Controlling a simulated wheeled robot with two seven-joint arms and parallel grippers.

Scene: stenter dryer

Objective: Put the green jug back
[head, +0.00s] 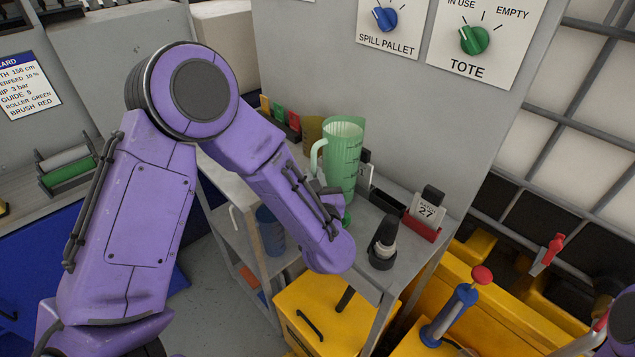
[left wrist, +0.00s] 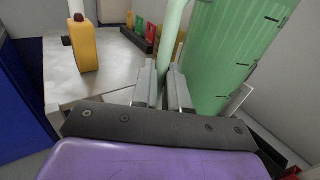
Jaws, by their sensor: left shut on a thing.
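The green jug (head: 342,160) is a translucent, ribbed jug with dark level marks. It is upright over the grey cart's top shelf in the head view. It fills the upper right of the left wrist view (left wrist: 235,50), where its handle (left wrist: 172,40) comes down between my fingers. My left gripper (left wrist: 164,88) is shut on that handle. In the head view my left gripper (head: 328,195) is partly hidden by my purple forearm. I cannot tell whether the jug's base touches the shelf. My right gripper is not in view.
An amber jug (head: 312,132) stands just behind the green one. Coloured cards (head: 279,113) stand in a dark holder at the back. A calendar block (head: 427,209) and a dark holder with a bottle (head: 383,243) are at the right. A blue jug (head: 270,230) is on the lower shelf.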

